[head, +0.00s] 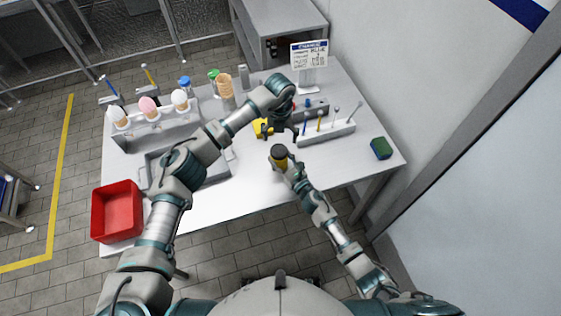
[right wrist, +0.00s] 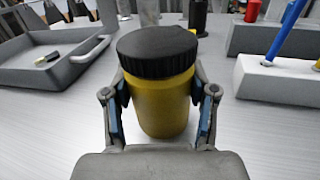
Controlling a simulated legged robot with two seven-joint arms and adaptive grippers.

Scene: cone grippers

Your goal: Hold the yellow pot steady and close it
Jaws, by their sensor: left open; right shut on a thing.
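The yellow pot (head: 281,164) stands on the white table, and it fills the middle of the right wrist view (right wrist: 160,105). A black ribbed lid (right wrist: 157,52) sits on its top and also shows in the head view (head: 279,152). I cannot tell whether the lid is tight. My right gripper (right wrist: 160,108) is shut around the pot's sides, one finger on each side; in the head view it is at the pot's near side (head: 286,166). My left gripper (head: 281,132) is open and empty, pointing down just beyond the pot, apart from the lid.
A yellow item (head: 262,127) lies beside my left gripper. A grey tray (head: 215,178) and a red bin (head: 117,212) are at left. A rack with cones (head: 150,130) stands behind. A white holder with sticks (head: 328,133) and a green sponge (head: 381,148) are at right. The front table is clear.

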